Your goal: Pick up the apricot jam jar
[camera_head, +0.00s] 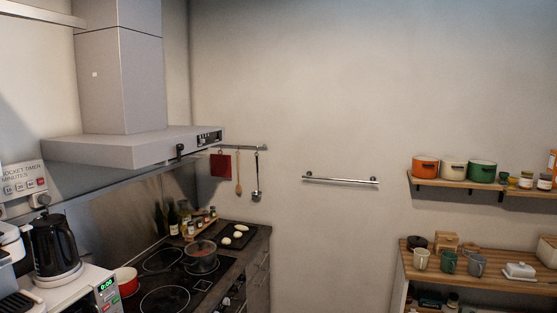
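Small jars stand on the wall shelf (460,184) at the right: one jar (526,180) with a pale lid, and another jar (544,182) near the right edge. They are too small for me to read a label, so I cannot tell whether either is the apricot jam jar. Small jars or bottles (205,217) also stand beside the stove, with no readable labels. Neither of my grippers is in view.
A wooden-topped unit (420,258) with mugs and a butter dish (519,271) stands below the shelf. The stove (165,280), with a glass-lidded pan (202,258), is under the hood (135,145). A kettle (55,243) stands left. The middle wall carries a rail (340,180).

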